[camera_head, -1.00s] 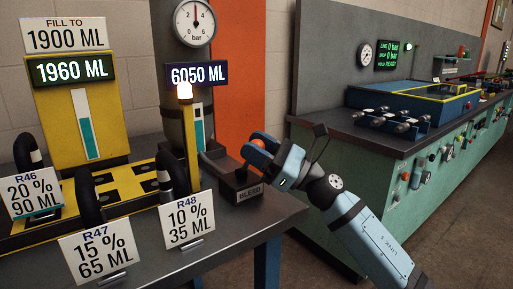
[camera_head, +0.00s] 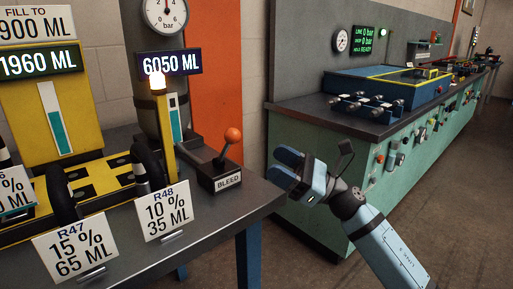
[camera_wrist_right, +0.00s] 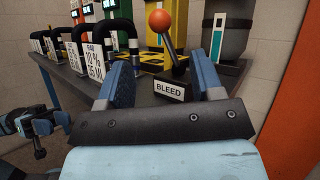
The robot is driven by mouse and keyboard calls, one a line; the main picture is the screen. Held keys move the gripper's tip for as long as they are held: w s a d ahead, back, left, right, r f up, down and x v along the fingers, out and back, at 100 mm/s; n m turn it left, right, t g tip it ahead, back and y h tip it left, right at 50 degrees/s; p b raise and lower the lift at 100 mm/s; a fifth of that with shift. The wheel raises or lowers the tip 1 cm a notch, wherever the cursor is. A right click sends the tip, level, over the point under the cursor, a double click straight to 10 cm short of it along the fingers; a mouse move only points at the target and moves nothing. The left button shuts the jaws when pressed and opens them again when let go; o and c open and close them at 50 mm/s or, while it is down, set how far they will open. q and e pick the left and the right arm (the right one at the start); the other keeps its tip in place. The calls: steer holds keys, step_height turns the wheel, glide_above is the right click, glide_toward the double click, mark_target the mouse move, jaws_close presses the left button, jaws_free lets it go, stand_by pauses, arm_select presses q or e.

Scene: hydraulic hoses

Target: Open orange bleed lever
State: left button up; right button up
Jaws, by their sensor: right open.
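The bleed lever has an orange ball (camera_head: 233,135) on a thin stalk. It rises from a dark box with a BLEED label (camera_head: 228,181) at the bench's right corner, its stalk leaning a little right. My right gripper (camera_head: 279,165) is open and empty, off the bench edge to the right of the lever and apart from it. In the right wrist view the orange ball (camera_wrist_right: 159,20) stands beyond and above the gap between the open fingers (camera_wrist_right: 162,62). A blue and black mechanism (camera_wrist_right: 38,125) at lower left may be my left gripper; its jaws are unclear.
The dark bench (camera_head: 190,236) carries a yellow tank (camera_head: 50,110), a cylinder with a gauge (camera_head: 166,14), black hoses and cards such as R48 (camera_head: 166,212). A green cabinet (camera_head: 310,140) stands behind my right arm. Floor shows between bench and cabinet.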

steer(key=shift+v, duration=1.25)
